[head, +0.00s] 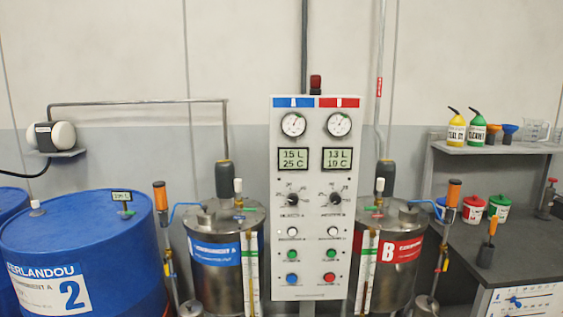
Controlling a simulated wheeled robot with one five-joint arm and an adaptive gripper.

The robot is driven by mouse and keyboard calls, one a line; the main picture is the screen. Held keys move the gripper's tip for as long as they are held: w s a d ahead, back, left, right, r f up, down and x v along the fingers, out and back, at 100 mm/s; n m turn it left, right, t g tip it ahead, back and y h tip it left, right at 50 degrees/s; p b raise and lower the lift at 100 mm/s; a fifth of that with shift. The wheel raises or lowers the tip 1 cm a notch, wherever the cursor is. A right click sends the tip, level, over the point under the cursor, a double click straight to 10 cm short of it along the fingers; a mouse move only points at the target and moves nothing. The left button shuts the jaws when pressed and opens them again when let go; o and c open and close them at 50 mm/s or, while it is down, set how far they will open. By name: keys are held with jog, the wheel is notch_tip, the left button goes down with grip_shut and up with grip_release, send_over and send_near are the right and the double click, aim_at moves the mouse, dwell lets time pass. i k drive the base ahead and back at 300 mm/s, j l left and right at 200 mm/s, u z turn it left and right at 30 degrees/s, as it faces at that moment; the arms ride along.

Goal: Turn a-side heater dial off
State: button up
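The control panel (310,262) stands upright in the middle of the head view, between two metal tanks. Its top strip is blue on the left and red on the right. The left heater dial (292,199), a black knob under the blue half, is on the A side. Its exact pointer setting is too small to tell. A matching right dial (336,199) sits under the red half. The left display (293,159) seems to read 15 L and 25 C. My gripper is not in view.
The blue-labelled tank (215,280) stands left of the panel and the red-labelled B tank (400,275) right of it. Upright orange-handled tools stand by both tanks. A large blue drum (110,240) is at the left, a dark bench (525,245) at the right.

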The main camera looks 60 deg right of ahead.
aim_at(293, 199)
jog(key=z, duration=1.85)
